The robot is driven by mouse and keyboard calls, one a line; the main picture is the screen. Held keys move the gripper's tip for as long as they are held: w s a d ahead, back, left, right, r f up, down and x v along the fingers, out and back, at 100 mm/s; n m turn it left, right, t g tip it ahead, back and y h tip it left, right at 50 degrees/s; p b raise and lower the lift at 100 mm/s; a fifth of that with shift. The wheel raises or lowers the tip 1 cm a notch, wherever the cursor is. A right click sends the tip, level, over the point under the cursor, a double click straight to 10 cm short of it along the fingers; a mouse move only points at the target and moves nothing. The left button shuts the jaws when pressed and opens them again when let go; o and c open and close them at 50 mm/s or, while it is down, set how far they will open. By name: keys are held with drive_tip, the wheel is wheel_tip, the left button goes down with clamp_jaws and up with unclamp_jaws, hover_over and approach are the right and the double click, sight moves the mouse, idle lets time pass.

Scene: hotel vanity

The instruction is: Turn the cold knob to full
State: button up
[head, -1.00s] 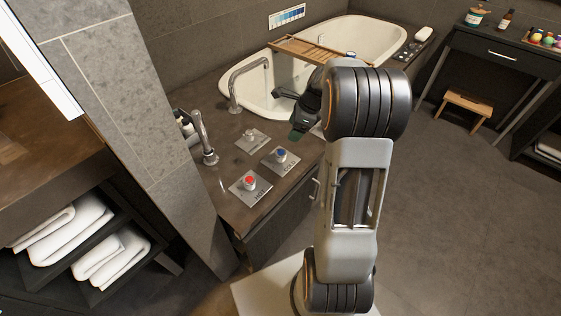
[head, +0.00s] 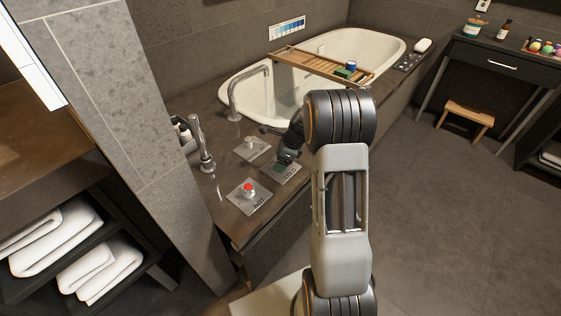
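The cold knob, seen blue-topped a second ago, is hidden behind my gripper (head: 281,150). Its square metal plate (head: 290,174) shows in part below the gripper on the dark tub deck. My gripper is low over this plate, with one dark finger end in front of the knob's place. I cannot tell whether it touches the knob or how far apart the fingers are. The red-topped knob (head: 248,189) stands on its own plate nearer me to the left, apart from the gripper. A plain metal knob (head: 250,142) stands on a third plate behind.
A tall curved spout (head: 233,97) and a shorter metal fixture (head: 202,145) rise from the deck on the left. A wooden bath tray (head: 310,62) spans the white tub (head: 385,45). A tiled wall (head: 100,75) stands at left; open floor lies right.

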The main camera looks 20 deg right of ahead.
drive_tip(key=shift+f, duration=0.1)
drive_tip(key=c, duration=0.9)
drive_tip(key=shift+n+p, duration=0.4)
drive_tip(key=shift+r+n+g+p, duration=0.2)
drive_tip(key=shift+n+g+p, duration=0.3)
drive_tip(key=shift+n+p, duration=0.5)
drive_tip(key=n+g+p, duration=0.1)
drive_tip(key=n, duration=0.1)
drive_tip(key=n+g+p, duration=0.1)
drive_tip(key=n+p, duration=0.1)
drive_tip(key=n, duration=0.1)
drive_tip(key=shift+n+y, duration=0.3)
drive_tip(key=n+g+p, duration=0.1)
drive_tip(key=n, duration=0.1)
drive_tip(key=n+g+h+p, duration=0.1)
drive_tip(key=n, duration=0.2)
drive_tip(key=shift+f, duration=0.1)
drive_tip(key=shift+f+n+g+h+p, duration=0.1)
drive_tip(key=shift+n+g+h+p, duration=0.45)
drive_tip(key=shift+n, duration=1.65)
drive_tip(key=shift+s, duration=0.1)
